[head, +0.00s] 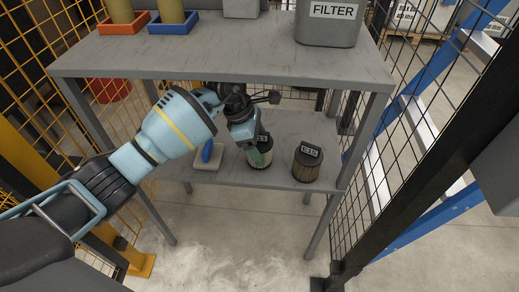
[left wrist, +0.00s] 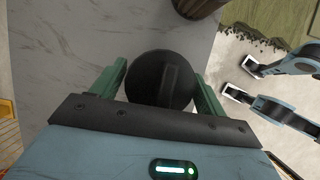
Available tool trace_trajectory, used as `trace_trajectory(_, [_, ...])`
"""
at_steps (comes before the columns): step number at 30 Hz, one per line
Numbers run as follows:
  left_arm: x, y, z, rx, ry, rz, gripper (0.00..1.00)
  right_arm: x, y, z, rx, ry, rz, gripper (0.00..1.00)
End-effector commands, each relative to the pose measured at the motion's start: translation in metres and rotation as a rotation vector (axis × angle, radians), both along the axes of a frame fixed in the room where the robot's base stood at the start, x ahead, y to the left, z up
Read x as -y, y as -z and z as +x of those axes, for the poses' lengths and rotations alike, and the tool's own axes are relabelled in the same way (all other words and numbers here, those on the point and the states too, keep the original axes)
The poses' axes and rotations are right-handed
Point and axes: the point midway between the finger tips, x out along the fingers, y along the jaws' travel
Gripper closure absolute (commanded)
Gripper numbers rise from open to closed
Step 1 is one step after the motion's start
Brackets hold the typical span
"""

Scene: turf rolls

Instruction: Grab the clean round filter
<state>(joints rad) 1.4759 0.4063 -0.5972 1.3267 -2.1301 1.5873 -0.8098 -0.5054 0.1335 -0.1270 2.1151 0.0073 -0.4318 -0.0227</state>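A round filter with pale pleats (head: 265,159) stands upright on the lower shelf, partly hidden by my left gripper. Its dark round cap (left wrist: 160,80) shows between the green fingers in the left wrist view. My left gripper (head: 257,152) is open, pointing down, one finger on either side of the filter. The fingertips are very close to its sides; I cannot tell whether they touch. A second, browner round filter (head: 307,165) with a dark labelled top stands to the right, apart from the gripper.
The grey upper shelf (head: 215,60) lies above the arm. It carries a bin marked FILTER (head: 330,25), a red tray (head: 125,24) and a blue tray (head: 173,24). A blue-handled item (head: 207,152) lies left on the lower shelf (head: 285,180). Mesh fences flank the sides.

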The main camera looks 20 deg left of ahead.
Motion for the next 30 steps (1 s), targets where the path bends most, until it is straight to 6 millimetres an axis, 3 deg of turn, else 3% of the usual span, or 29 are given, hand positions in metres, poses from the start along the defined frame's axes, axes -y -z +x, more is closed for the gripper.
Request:
trace_trajectory(1, [0.000, 0.000, 0.000, 0.000, 0.000, 0.000, 0.33, 0.000, 0.000, 0.000, 0.000, 0.000, 0.000, 1.00])
trace_trajectory(8, [0.000, 0.000, 0.000, 0.002, 0.001, -0.001, 0.61, 0.000, 0.000, 0.000, 0.000, -0.001, 0.000, 1.00])
trace_trajectory(17, [0.000, -0.003, 0.000, 0.002, 0.001, -0.001, 0.61, 0.000, -0.001, 0.000, 0.001, 0.000, -0.001, 1.00])
trace_trajectory(23, [0.000, -0.019, 0.001, 0.005, 0.001, 0.000, 0.61, 0.000, -0.006, 0.001, 0.005, -0.001, -0.001, 1.00])
trace_trajectory(30, [0.008, -0.017, -0.028, 0.001, 0.004, 0.000, 0.61, -0.001, -0.013, 0.002, 0.011, -0.002, 0.001, 1.00])
